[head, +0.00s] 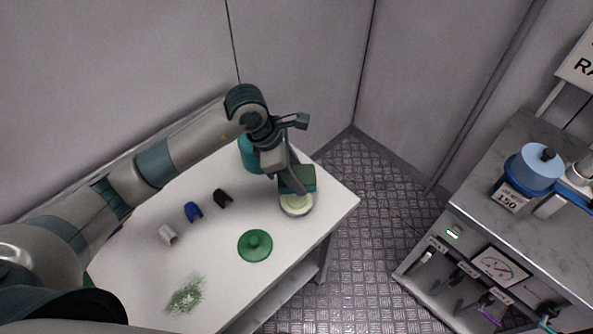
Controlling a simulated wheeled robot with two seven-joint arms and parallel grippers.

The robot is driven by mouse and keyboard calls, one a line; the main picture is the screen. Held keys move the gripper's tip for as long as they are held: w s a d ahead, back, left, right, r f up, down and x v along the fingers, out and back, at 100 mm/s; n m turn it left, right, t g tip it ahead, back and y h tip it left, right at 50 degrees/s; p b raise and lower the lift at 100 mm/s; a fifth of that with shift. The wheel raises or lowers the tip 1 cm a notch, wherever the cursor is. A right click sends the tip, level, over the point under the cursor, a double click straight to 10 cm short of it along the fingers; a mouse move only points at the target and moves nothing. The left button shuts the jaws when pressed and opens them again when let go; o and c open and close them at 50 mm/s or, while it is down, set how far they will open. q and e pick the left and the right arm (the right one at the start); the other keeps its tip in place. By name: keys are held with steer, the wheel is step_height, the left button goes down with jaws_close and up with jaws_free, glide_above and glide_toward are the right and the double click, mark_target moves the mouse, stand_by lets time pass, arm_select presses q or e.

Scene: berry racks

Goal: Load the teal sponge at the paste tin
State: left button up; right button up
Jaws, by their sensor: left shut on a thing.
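My left gripper (286,172) is over the far right part of the white table and is shut on the teal sponge (299,181). The sponge is a dark green-teal block. It is right above the paste tin (297,205), a round tin with pale cream paste, and hides its far part. I cannot tell whether the sponge touches the paste. A round green lid (255,245) with a knob lies on the table nearer to me. My right gripper does not show.
The white table (215,260) also holds a white clip (168,235), a blue clip (193,211), a black clip (222,198) and a green smear (186,294). A teal container (248,154) stands behind my gripper. A grey cabinet (540,235) with a gauge stands at right.

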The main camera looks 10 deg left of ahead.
mark_target(301, 198)
arm_select(q)
steer(key=shift+f, duration=0.1)
stand_by(0.3)
steer(key=shift+f+b, duration=1.3)
steer(key=shift+f, duration=1.65)
steer(key=shift+f+b, duration=0.45)
steer(key=shift+s+f+b, duration=0.1)
steer(key=shift+f+b, duration=0.1)
steer(key=shift+b, duration=0.15)
stand_by(1.3)
steer(key=shift+r, duration=0.1)
steer(key=shift+r+p, duration=1.6)
steer(key=shift+r, duration=1.95)
steer(key=shift+m, duration=0.3)
